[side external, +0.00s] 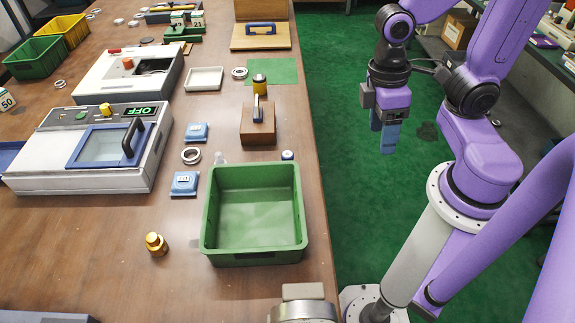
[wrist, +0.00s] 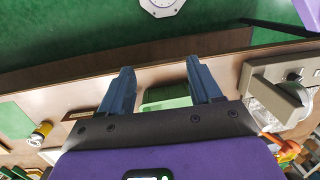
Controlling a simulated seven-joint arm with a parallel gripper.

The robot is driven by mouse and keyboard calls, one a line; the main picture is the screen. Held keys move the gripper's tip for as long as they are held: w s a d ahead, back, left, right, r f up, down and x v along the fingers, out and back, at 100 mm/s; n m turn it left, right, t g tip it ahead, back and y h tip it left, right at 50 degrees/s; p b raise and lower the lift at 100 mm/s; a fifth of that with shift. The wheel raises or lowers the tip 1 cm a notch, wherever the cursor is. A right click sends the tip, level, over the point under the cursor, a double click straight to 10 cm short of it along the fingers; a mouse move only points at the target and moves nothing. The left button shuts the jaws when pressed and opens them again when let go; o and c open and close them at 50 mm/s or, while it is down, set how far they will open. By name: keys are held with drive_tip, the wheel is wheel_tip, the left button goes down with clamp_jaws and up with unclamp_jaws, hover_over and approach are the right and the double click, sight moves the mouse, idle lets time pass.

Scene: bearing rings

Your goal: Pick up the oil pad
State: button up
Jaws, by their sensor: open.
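My gripper (side external: 383,142) has blue fingers and hangs past the table's right edge, above the green floor, apart from everything on the table. In the wrist view its two fingers (wrist: 160,70) are spread with nothing held between them. I cannot tell for sure which thing is the oil pad. A brown block with an upright dark handle (side external: 258,128) stands behind the green bin. A flat green mat (side external: 271,71) lies farther back, with a yellow and black jar (side external: 260,85) by its front edge. The jar also shows in the wrist view (wrist: 41,131).
An open, empty green bin (side external: 255,165) stands near the table's right edge. Left of it are blue boxes (side external: 185,183), a metal ring (side external: 191,155) and a brass piece (side external: 156,244). A machine with a blue-framed lid (side external: 103,147) stands farther left. A white tray (side external: 204,79) lies behind.

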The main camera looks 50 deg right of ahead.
wheel_tip(320, 180, down, 2)
drive_tip(key=w+d+f+m+g, duration=0.1)
drive_tip(key=w+m+g, duration=0.15)
drive_tip(key=m, duration=0.25)
drive_tip(key=m+t+y, duration=1)
drive_tip(key=m+t, duration=0.3)
drive_tip(key=m, duration=1.8)
approach(292, 154)
drive_tip(key=x, duration=0.6)
drive_tip(key=shift+d+f, duration=0.1)
drive_tip(key=shift+f, duration=0.25)
drive_tip(key=shift+r+x, duration=0.15)
drive_tip(key=shift+x, duration=1.1)
drive_tip(key=shift+r+x, duration=0.15)
drive_tip(key=shift+x, duration=1.1)
drive_tip(key=shift+w, duration=0.1)
drive_tip(key=shift+c, duration=0.4)
